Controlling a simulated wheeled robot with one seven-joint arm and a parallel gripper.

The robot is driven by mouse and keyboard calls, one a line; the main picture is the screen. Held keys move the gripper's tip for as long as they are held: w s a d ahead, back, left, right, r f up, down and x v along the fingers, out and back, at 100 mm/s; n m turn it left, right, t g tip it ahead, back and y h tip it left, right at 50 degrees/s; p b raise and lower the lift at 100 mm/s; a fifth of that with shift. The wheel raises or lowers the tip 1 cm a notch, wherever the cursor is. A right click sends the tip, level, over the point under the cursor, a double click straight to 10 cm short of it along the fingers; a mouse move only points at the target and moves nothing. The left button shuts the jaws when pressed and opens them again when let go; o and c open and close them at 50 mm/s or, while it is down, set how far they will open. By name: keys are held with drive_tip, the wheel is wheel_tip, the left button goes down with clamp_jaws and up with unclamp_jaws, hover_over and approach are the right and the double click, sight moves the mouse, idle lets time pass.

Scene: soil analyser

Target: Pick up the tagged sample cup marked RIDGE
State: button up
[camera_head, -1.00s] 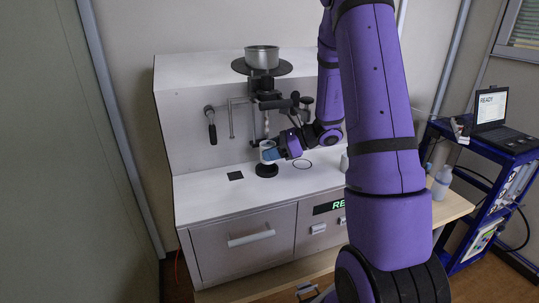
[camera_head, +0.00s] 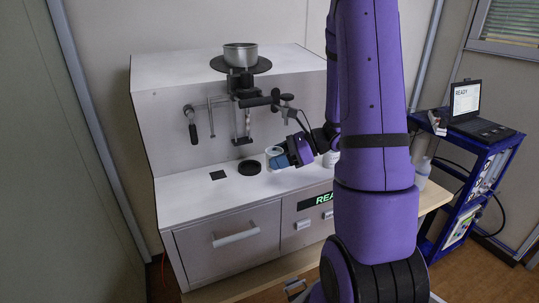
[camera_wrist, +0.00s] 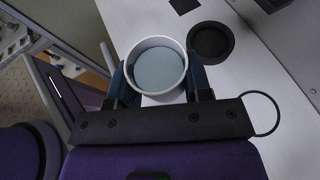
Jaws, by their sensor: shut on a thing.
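A white round cup (camera_head: 272,151) with blue-grey contents is held above the white worktop. It also shows upright between the fingers in the wrist view (camera_wrist: 157,66). My gripper (camera_head: 282,158) is shut on the cup, with a dark blue finger on each side of it in the wrist view (camera_wrist: 161,80). I cannot read any tag or name on this cup. Beside it, to the left in the head view, is a black round holder (camera_head: 250,167), which looks empty in the wrist view (camera_wrist: 210,42).
A black square (camera_head: 217,175) lies left of the holder. A thin black ring (camera_wrist: 262,113) lies on the worktop. A metal pot (camera_head: 240,55) and dark handles (camera_head: 262,101) stand over the worktop. A blue cart (camera_head: 466,170) with a laptop (camera_head: 467,103) reading READY stands right.

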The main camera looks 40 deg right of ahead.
drive_tip(key=shift+s+d+r, duration=0.15)
drive_tip(key=shift+s+d, duration=0.05)
drive_tip(key=shift+s, duration=1.2)
drive_tip(key=shift+s+d+r, duration=0.1)
drive_tip(key=shift+s+d, duration=0.05)
drive_tip(key=shift+s, duration=1.2)
